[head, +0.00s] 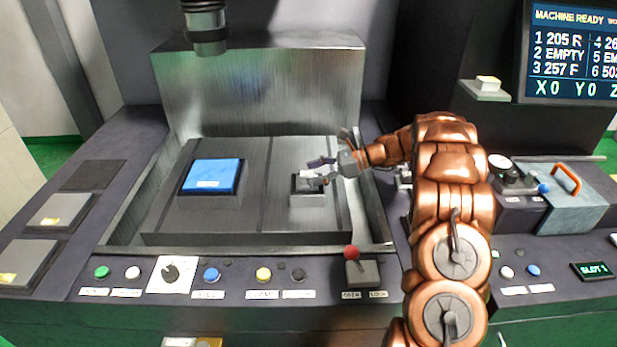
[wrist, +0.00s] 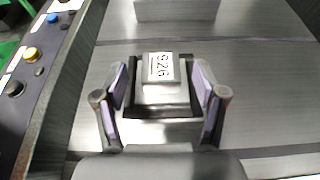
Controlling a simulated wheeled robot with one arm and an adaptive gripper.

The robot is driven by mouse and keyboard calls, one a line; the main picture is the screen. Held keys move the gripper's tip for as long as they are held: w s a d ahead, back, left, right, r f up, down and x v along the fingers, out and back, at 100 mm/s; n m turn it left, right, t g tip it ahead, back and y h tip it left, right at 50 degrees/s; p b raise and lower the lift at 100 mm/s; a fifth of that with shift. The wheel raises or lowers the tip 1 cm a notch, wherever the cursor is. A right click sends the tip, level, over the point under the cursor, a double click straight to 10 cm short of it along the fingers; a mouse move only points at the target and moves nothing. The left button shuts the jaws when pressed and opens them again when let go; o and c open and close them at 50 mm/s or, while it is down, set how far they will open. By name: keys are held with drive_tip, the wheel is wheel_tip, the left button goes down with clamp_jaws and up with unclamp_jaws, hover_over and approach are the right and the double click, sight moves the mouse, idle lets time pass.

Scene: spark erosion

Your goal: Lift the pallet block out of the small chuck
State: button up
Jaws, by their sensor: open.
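The pallet block (wrist: 160,72) is a small silver block with a white label that seems to read 926, seen in the wrist view. It sits on the small chuck (wrist: 160,130), a grey block fixed on the machine table. In the head view the chuck (head: 308,192) stands on the right part of the table, partly behind my fingers. My gripper (wrist: 160,95) is open, with a purple-padded finger on each side of the block and small gaps visible. In the head view my gripper (head: 318,172) reaches in from the right, and its fingers partly hide the block.
A blue plate (head: 211,176) lies on the left of the machine table (head: 250,218). A red-knobbed lever (head: 352,262) stands on the front panel below the chuck. A dark cylindrical head (head: 206,28) hangs above the back left. The table between plate and chuck is clear.

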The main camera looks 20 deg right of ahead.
drive_tip(key=shift+x, duration=1.15)
clamp_jaws()
